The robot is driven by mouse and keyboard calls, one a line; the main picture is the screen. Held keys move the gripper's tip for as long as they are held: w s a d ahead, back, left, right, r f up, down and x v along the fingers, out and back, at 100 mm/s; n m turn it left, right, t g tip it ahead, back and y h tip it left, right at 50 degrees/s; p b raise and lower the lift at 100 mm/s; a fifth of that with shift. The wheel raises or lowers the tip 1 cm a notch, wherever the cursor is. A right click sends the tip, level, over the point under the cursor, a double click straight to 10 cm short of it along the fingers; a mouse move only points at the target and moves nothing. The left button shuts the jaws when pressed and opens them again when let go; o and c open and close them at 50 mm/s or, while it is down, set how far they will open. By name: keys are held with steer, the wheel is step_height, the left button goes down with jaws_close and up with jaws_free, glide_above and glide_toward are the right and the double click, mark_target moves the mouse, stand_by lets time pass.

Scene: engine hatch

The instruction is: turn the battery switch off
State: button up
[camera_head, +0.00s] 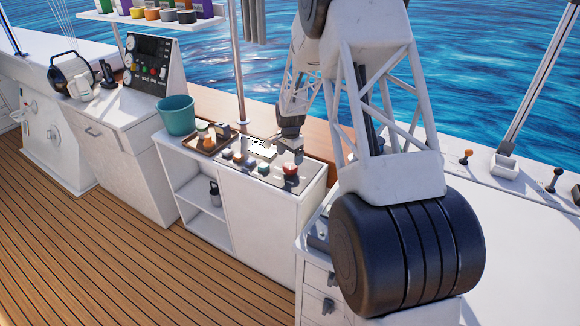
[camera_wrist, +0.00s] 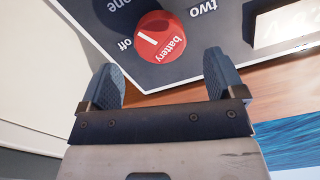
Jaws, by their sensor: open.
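The battery switch is a round red knob (camera_wrist: 163,37) marked "battery" on a dark panel. A short white mark lies on the knob's left side, towards the "one" and "off" labels; I cannot tell exactly which it points at. "Two" is printed at its upper right. In the head view the red knob (camera_head: 290,168) sits at the right end of the panel (camera_head: 262,176) on the white cabinet. My gripper (camera_wrist: 163,78) is open, its blue fingers either side of and short of the knob, with nothing between them. In the head view my gripper (camera_head: 291,143) is just above the knob.
A tray with jars (camera_head: 206,139) and a teal bucket (camera_head: 177,115) stand further left. A wooden ledge (camera_wrist: 185,92) runs along the panel's edge. The deck in front is clear.

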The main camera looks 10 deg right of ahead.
mark_target(290, 165)
steer(key=shift+f, duration=2.75)
steer(key=c, duration=0.9)
steer(key=shift+n, duration=0.4)
steer(key=n, duration=1.1)
